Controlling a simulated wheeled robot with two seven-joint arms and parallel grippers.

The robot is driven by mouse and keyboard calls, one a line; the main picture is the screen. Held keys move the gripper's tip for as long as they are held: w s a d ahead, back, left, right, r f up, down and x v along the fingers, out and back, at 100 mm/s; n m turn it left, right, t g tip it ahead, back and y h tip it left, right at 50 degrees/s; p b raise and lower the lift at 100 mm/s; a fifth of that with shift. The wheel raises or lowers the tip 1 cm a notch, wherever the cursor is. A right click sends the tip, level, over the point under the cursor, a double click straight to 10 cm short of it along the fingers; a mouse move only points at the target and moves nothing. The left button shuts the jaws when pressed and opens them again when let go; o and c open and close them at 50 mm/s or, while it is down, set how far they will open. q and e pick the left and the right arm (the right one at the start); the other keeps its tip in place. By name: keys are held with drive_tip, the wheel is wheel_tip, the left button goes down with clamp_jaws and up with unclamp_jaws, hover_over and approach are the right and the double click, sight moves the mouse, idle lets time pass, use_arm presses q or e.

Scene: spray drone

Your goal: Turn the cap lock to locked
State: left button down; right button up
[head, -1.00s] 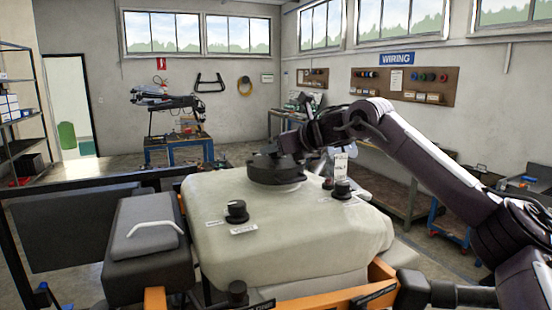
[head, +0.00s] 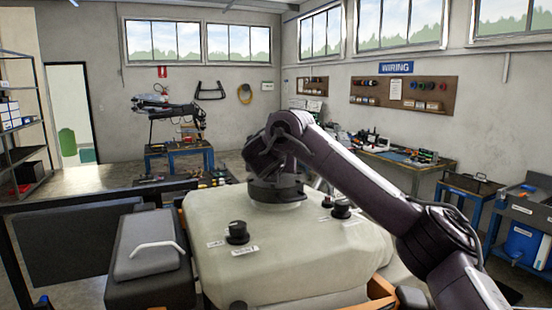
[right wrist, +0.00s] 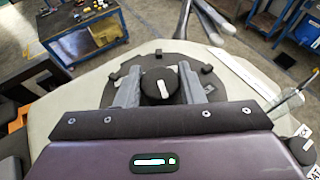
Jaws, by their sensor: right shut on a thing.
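The pale tank of the spray drone (head: 300,255) fills the middle of the head view, with a wide round black cap (head: 272,192) on its top. In the right wrist view, a round black knob with a white pointer mark (right wrist: 160,85) sits at the middle of the black cap (right wrist: 200,65). The pointer runs nearly up and down the picture. My right gripper (right wrist: 160,88) is over the cap, its two grey fingers on either side of the knob, shut on it. In the head view, my right wrist hides the knob and the cap's top. My left gripper is not in view.
Black dials stand on the tank at the front (head: 237,233) and right (head: 341,209), with small white labels beside them. A dark grey box with a white handle (head: 150,255) is at the left. Workbenches (head: 400,165) line the right wall.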

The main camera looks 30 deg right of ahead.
drive_tip(key=shift+m+g+h+p, duration=0.55)
drive_tip(key=shift+m+g+h, duration=0.35)
drive_tip(key=shift+m+h, duration=0.25)
drive_tip(key=shift+h, duration=0.25)
drive_tip(key=o, duration=1)
drive_tip(key=shift+s+a+r, duration=0.1)
drive_tip(key=shift+a+r, duration=0.05)
drive_tip(key=shift+a, duration=0.35)
drive_tip(key=shift+s+a+r, duration=0.1)
drive_tip(key=shift+a, duration=0.4)
drive_tip(key=shift+s+r+b, duration=0.1)
drive_tip(key=shift+s+b, duration=0.25)
drive_tip(key=shift+s, duration=0.05)
drive_tip(key=shift+d+p+v, duration=0.2)
drive_tip(key=shift+p+v, duration=0.2)
drive_tip(key=shift+v, duration=2.25)
drive_tip(key=shift+r, duration=0.15)
